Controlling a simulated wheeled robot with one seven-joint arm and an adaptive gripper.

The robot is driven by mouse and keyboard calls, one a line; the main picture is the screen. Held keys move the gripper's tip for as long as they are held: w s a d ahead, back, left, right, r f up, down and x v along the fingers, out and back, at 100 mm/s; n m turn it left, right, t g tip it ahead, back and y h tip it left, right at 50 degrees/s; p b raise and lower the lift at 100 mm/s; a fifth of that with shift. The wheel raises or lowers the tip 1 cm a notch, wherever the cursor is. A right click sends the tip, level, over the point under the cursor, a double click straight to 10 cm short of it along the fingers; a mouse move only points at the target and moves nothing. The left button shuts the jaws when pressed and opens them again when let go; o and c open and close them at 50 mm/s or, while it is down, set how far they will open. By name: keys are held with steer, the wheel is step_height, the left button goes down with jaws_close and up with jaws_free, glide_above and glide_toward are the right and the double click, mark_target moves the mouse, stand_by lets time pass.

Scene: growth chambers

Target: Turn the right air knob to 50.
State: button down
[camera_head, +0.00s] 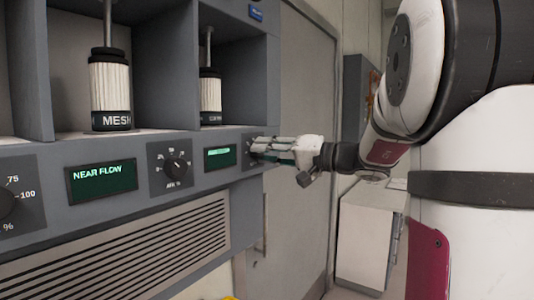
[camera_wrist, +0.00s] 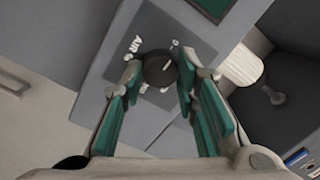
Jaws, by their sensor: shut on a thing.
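The right air knob (camera_wrist: 159,68) is a dark round dial on a dark square plate with white markings, including "AIR", in the wrist view. My gripper (camera_wrist: 158,78) has its green-padded fingers on both sides of the knob, with the tips closed on it. A small light mark shows on the knob's face, but its exact reading cannot be told. In the head view my gripper (camera_head: 260,150) reaches from the right to the knob's plate (camera_head: 250,138) at the right end of the grey panel, and the fingers hide most of the knob.
Another knob (camera_head: 177,167) sits left of a small green display (camera_head: 219,156). A larger display (camera_head: 101,180) reads "NEAR FLOW". White ribbed cylinders (camera_head: 110,85) stand in bays above. A vent grille (camera_head: 150,255) lies below. A white cabinet (camera_head: 367,235) stands beyond the panel.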

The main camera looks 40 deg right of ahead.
steer(key=shift+a+f+m+t+h+p, duration=0.1)
steer(key=shift+m+t+h+p, duration=0.15)
steer(key=shift+m, duration=2.9)
steer(key=shift+d+f+m+t+h+p, duration=0.1)
steer(key=shift+m+t+h+p, duration=0.15)
steer(key=shift+m, duration=2.85)
steer(key=shift+a+f+m+t+h+p, duration=0.1)
steer(key=shift+m+t+h+p, duration=0.15)
steer(key=shift+m, duration=2.9)
steer(key=c, duration=1.2)
jaws_free()
steer(key=shift+r, duration=0.1)
steer(key=shift+s, duration=0.1)
